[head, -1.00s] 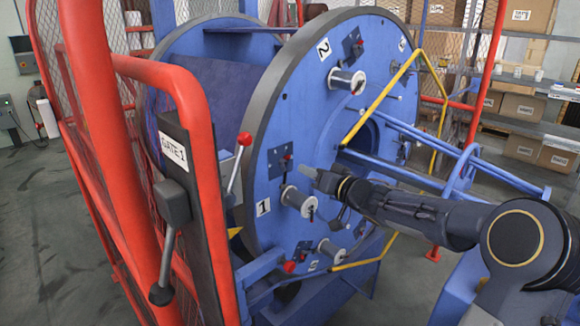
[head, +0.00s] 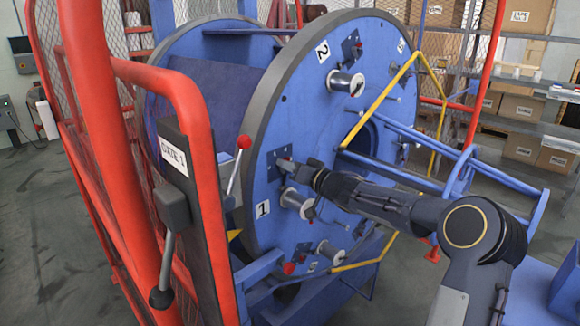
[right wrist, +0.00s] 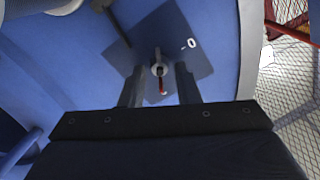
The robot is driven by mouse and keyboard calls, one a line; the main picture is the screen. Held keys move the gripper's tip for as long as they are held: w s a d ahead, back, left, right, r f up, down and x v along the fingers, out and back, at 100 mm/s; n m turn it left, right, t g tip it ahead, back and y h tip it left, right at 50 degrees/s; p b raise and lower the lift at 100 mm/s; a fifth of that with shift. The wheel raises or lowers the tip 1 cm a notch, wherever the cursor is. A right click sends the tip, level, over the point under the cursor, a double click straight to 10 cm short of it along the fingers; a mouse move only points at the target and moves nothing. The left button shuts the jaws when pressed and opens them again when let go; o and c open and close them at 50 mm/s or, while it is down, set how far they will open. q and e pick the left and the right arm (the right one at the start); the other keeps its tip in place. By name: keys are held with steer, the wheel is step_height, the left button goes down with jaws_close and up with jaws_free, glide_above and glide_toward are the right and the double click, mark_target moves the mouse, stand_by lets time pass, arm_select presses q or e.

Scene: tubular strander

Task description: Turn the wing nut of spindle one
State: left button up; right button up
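Spindle one carries a pale spool (head: 293,198) beside the label 1 (head: 262,209) on the blue disc. A small dark piece at its outer end, which looks like the wing nut (head: 308,209), is too small to make out its turn. My right gripper (head: 284,164) is above this spool, in front of a dark plate (head: 272,170). In the right wrist view my right gripper (right wrist: 159,88) is open. A small grey hub with a red-tipped lever (right wrist: 162,86) shows between its fingers, on the dark plate (right wrist: 190,50); contact cannot be told. My left gripper is not in view.
A red guard frame (head: 200,120) with a GATE 1 sign stands at the left. A red-knobbed lever (head: 238,160) is left of the disc. Yellow bars (head: 378,98) and blue rods (head: 415,138) stick out right of it. Shelves with boxes stand behind.

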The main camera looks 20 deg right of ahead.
jaws_close()
steer(key=shift+n, duration=0.4)
steer(key=shift+s+a+f+n+b, duration=0.15)
steer(key=shift+n+b, duration=1.65)
steer(key=shift+n, duration=3.95)
steer(key=shift+w+a+f+n+b, duration=0.15)
steer(key=shift+n+b, duration=1.65)
steer(key=shift+n, duration=3.95)
steer(key=shift+s, duration=0.1)
